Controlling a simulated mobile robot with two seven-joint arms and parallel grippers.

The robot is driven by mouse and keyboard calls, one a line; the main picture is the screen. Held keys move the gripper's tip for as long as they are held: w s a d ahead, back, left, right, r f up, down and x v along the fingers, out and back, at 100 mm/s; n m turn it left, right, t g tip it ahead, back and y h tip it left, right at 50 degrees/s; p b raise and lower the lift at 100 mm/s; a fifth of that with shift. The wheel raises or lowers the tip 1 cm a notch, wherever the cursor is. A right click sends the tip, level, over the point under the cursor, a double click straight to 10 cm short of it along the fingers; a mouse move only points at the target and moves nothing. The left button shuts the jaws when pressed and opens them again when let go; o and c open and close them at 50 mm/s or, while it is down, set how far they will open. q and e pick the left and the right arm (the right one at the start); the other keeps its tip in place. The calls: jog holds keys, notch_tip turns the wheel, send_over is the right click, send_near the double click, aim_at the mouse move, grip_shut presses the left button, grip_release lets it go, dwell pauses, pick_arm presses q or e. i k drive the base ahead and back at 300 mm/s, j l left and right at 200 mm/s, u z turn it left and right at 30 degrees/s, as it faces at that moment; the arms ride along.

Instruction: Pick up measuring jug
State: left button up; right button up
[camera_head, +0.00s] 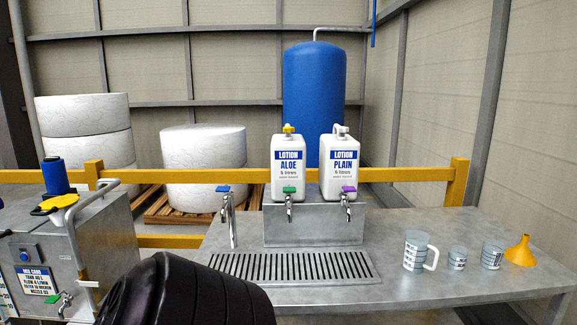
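The measuring jug (415,252) stands upright on the right part of the grey metal table (420,224). It is a grey, translucent-looking cup with markings on its front and a white handle on its right side. Nothing touches it. Neither my left nor my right gripper shows in the head view.
Two smaller marked cups (457,258) (491,255) and an orange funnel (520,252) stand right of the jug. Left of it are a slotted drain grate (290,266) and two lotion bottles, ALOE (288,178) and PLAIN (339,178), above taps. A metal cabinet (100,232) stands far left.

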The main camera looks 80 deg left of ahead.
aim_at(417, 245)
jog(key=u, duration=2.3)
